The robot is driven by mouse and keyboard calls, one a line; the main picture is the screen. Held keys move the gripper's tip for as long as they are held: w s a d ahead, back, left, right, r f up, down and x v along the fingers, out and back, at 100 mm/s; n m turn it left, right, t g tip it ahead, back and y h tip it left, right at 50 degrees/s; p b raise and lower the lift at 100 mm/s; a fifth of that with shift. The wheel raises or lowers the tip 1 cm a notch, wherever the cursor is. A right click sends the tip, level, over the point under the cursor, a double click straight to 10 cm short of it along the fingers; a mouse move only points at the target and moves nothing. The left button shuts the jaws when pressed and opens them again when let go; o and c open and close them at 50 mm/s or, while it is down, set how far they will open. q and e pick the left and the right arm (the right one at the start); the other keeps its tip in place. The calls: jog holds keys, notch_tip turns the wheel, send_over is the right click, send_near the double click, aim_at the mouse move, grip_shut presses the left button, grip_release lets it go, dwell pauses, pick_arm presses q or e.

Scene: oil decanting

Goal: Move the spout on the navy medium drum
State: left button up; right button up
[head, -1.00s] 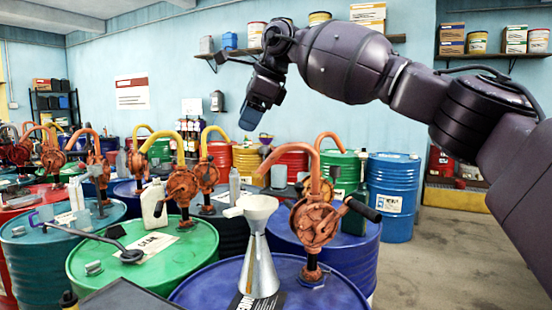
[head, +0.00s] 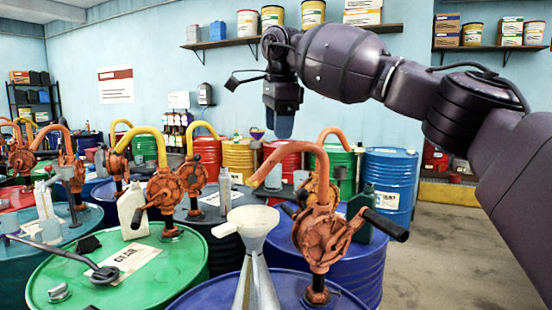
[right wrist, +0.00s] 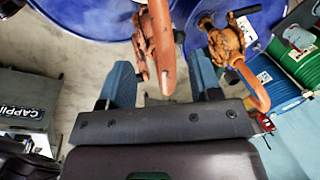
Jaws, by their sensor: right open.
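The navy medium drum (head: 205,294) stands at the front centre, its lower part cut off. A rusty orange hand pump (head: 320,238) rises from its top, with a dark crank handle at right. Its curved orange spout (head: 317,165) arches up and ends at the left, above the funnel's right side. My right gripper (head: 280,128) is open, points down and hangs above the spout, apart from it in the head view. In the right wrist view an orange pipe (right wrist: 163,45) shows between the blue fingers of the right gripper (right wrist: 163,82); I cannot tell the gap. The left gripper is not in view.
A metal funnel (head: 257,285) stands on the navy drum beside the pump. A green drum (head: 175,262) with a white jug (head: 132,210) is at left. Another blue drum (head: 372,262) with a dark green bottle (head: 361,215) stands behind. Open floor lies at right.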

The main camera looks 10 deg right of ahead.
aim_at(277, 154)
jog(key=f, duration=0.2)
jog(key=w+f, duration=0.1)
jog(key=f, duration=0.5)
jog(key=shift+w, duration=0.3)
jog(key=shift+r, duration=0.1)
jog(key=shift+c, duration=0.3)
grip_shut()
